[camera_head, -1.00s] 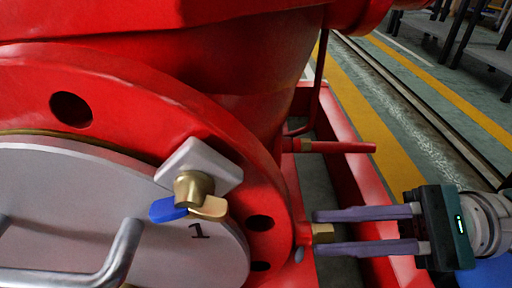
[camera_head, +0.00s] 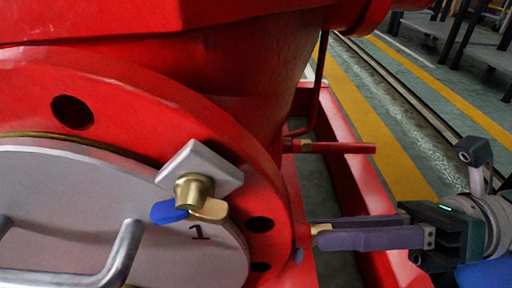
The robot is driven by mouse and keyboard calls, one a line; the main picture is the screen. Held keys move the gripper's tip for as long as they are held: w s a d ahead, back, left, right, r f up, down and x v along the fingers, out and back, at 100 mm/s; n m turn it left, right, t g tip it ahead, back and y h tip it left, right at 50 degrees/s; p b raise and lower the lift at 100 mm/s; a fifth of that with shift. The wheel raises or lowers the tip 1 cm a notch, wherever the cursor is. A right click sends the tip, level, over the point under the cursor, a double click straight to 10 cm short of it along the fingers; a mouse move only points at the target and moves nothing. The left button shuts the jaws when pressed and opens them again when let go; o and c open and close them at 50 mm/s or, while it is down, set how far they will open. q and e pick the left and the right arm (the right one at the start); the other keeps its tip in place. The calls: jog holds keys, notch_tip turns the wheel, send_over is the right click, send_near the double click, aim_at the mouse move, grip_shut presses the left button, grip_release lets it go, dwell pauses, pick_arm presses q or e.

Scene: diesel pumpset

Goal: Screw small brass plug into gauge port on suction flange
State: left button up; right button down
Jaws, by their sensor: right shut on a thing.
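The large red suction flange (camera_head: 215,130) fills the left and middle of the head view. My right gripper (camera_head: 318,231) is at the flange's right rim, pointing left. Its purple-grey fingers are shut on the small brass plug (camera_head: 321,229), of which only a bit shows at the fingertips. The plug is very near the rim; I cannot tell if it touches or has entered a hole. The gauge port itself cannot be made out; it may be hidden at the plug's tip. My left gripper is not in view.
A grey cover plate (camera_head: 70,205) marked 1, with a bar handle (camera_head: 122,258) and a clamp with brass nut (camera_head: 194,191), covers the flange face. A red rod with brass fitting (camera_head: 335,147) sticks out above my right gripper. A red base rail (camera_head: 350,130) runs behind.

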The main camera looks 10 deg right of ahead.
jog(key=m+p, duration=0.2)
jog(key=m, duration=0.7)
jog(key=c, duration=0.7)
grip_release()
jog(key=shift+a+p, duration=0.1)
jog(key=shift+p, duration=0.2)
